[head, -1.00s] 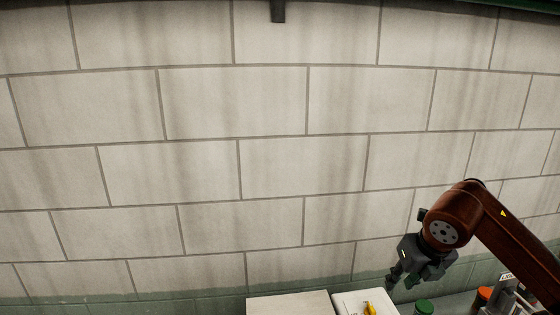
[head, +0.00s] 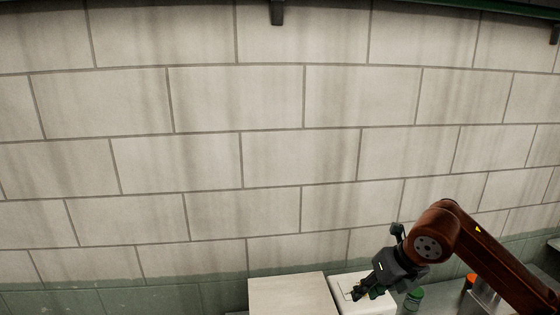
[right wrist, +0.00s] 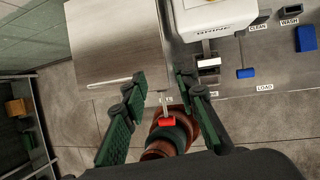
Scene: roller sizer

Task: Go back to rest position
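My right gripper (head: 358,293) hangs at the lower right of the head view, pointing down and left, in front of the white unit. In the right wrist view its two green-padded fingers (right wrist: 160,78) are spread apart with nothing clamped between them. Beyond the gap, a small red-ended part (right wrist: 167,122) on a thin stem shows; I cannot tell what it belongs to. My left gripper is in neither view.
A pale flat-topped box (head: 290,292) and a white unit (head: 375,308) stand below the block wall (head: 270,160). A green-capped container (head: 413,298) and an orange-topped one (head: 470,281) are to the right.

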